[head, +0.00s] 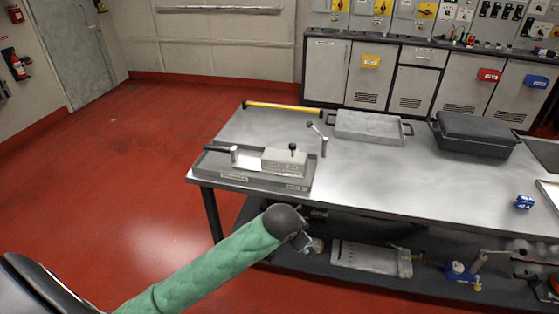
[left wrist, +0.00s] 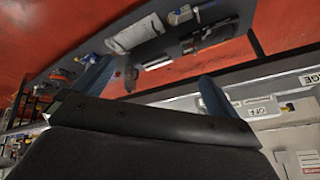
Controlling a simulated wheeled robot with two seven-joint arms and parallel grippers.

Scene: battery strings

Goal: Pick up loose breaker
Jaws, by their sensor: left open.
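No part is clearly readable as the loose breaker. A pale block with a black knob (head: 284,161) sits on a dark tray-like base (head: 233,178) at the table's left end; a black-handled bar lies to its left. My left gripper (head: 303,241) is at the table's front edge, below and in front of that base; its jaws are small and partly hidden in the head view. In the left wrist view my left gripper (left wrist: 157,83) shows two blue fingers spread apart, with nothing held between them. My right gripper cannot be made out.
The metal table (head: 400,185) carries a yellow bar (head: 283,107), an upright lever (head: 318,138), a grey tray (head: 369,126), a black case (head: 474,134) and a small blue item (head: 524,202). The lower shelf holds a pale panel (head: 371,258) and other parts. The table's middle is clear.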

